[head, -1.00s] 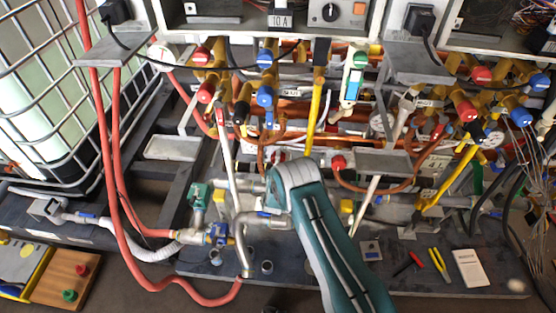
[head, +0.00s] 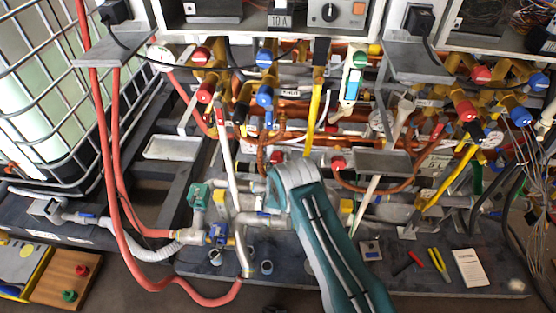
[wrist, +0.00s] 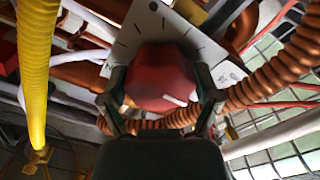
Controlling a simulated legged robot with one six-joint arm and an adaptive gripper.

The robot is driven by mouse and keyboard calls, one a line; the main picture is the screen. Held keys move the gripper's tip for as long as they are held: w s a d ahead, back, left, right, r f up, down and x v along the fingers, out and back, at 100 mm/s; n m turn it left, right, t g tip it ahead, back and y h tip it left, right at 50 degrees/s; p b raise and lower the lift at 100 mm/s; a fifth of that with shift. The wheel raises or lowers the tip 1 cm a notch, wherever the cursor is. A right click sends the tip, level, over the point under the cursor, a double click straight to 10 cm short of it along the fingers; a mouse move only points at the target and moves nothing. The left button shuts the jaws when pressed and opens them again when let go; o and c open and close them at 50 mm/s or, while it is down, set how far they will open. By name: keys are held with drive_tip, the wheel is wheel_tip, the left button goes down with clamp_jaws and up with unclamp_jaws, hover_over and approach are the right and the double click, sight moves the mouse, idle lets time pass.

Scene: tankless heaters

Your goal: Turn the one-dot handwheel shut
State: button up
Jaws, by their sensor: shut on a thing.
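A red handwheel (wrist: 162,78) sits in the middle of the wrist view, with a short white mark on its face. Behind it is a pale plate (wrist: 150,32) with dark tick marks. My gripper (wrist: 163,100) has one finger on each side of the handwheel and is shut on it. I cannot make out a dot marking on the plate or wheel. In the head view my teal and white arm reaches in at the middle and hides the gripper and the held wheel.
A ribbed copper hose (wrist: 275,85) runs close to the right finger, and a yellow hose (wrist: 36,70) hangs at the left. In the head view, another red knob (head: 338,162) is right of my arm. Pliers (head: 438,260) lie on the grey base.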

drive_tip(key=m, duration=0.2)
drive_tip(key=f+m, duration=0.1)
drive_tip(key=m, duration=0.1)
drive_tip(key=shift+s+m, duration=0.2)
drive_tip(key=shift+m, duration=0.1)
drive_tip(key=m, duration=0.3)
drive_tip(key=shift+m, duration=0.3)
drive_tip(key=m, duration=0.4)
drive_tip(key=shift+a+r, duration=0.1)
drive_tip(key=m, duration=0.4)
drive_tip(key=shift+m, duration=0.3)
drive_tip(key=shift+a, duration=0.1)
drive_tip(key=o, duration=0.9)
drive_tip(key=shift+o, duration=0.2)
drive_tip(key=shift+a, duration=0.1)
drive_tip(key=shift+w+r, duration=0.1)
drive_tip(key=shift+r, duration=0.1)
